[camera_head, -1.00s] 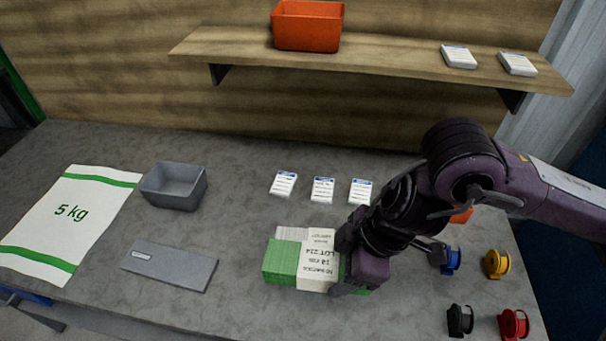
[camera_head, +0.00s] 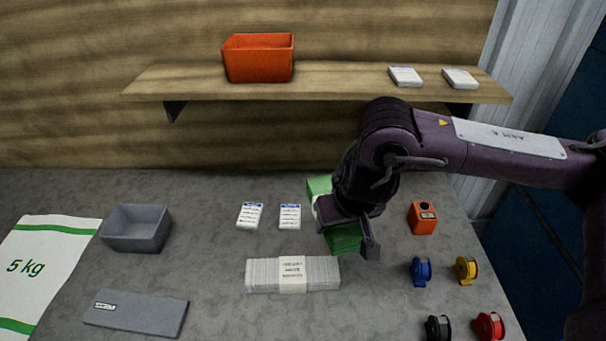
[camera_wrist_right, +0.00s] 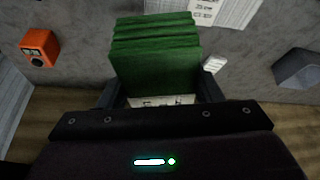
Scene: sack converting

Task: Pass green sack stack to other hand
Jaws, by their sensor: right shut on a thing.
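The green sack stack (camera_head: 345,238) is between the jaws of my right gripper (camera_head: 348,230), above the table in the head view. One green end shows below the gripper and a paler green end above it; the middle is hidden. In the right wrist view the green stack (camera_wrist_right: 155,62) fills the space between the two fingers, and a bit of its white printed band shows near the palm. My left gripper is in neither view.
A white banded stack (camera_head: 265,276) lies on the table just in front. White label cards (camera_head: 290,216), a grey bin (camera_head: 137,230), a grey slab (camera_head: 137,314), a 5 kg sack (camera_head: 40,267), an orange box (camera_head: 423,218) and several spools (camera_head: 421,271) lie around. A shelf (camera_head: 340,88) stands behind.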

